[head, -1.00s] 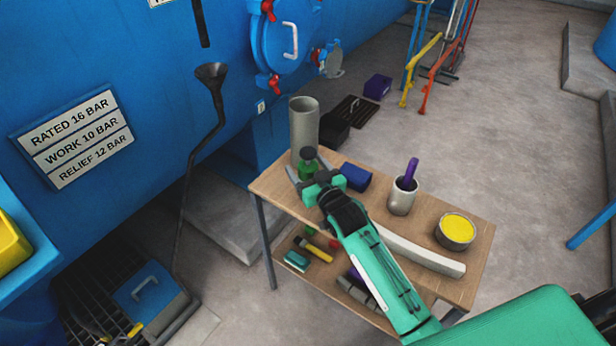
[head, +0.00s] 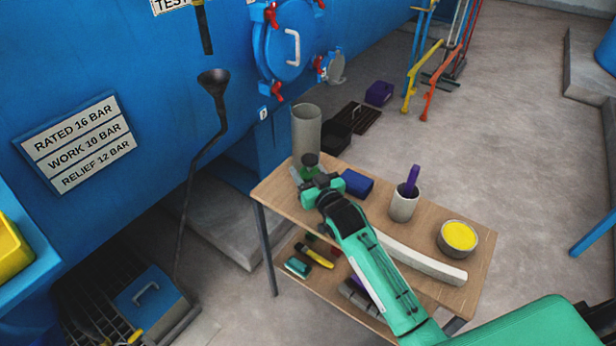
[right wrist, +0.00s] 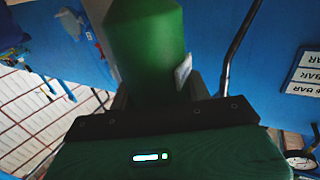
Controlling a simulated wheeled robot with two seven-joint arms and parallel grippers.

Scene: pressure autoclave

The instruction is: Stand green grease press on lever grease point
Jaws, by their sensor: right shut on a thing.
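The green grease press (head: 311,172) has a dark top and stands about upright over the far left corner of the table (head: 465,290). It fills the upper middle of the right wrist view as a green cylinder (right wrist: 146,40). My right gripper (head: 312,184) is shut on it, with the jaws on its sides; in the right wrist view the fingers (right wrist: 155,90) are partly hidden behind it. Whether its base touches the table is hidden by the gripper. I cannot pick out the lever grease point. My left gripper is not in view.
A grey cylinder (head: 306,132) stands just behind the press. A blue block (head: 357,183), a cup with a purple handle (head: 404,203), a yellow-filled tin (head: 458,238) and a long pale bar (head: 425,262) are on the table. A dark funnel pipe (head: 207,130) stands left.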

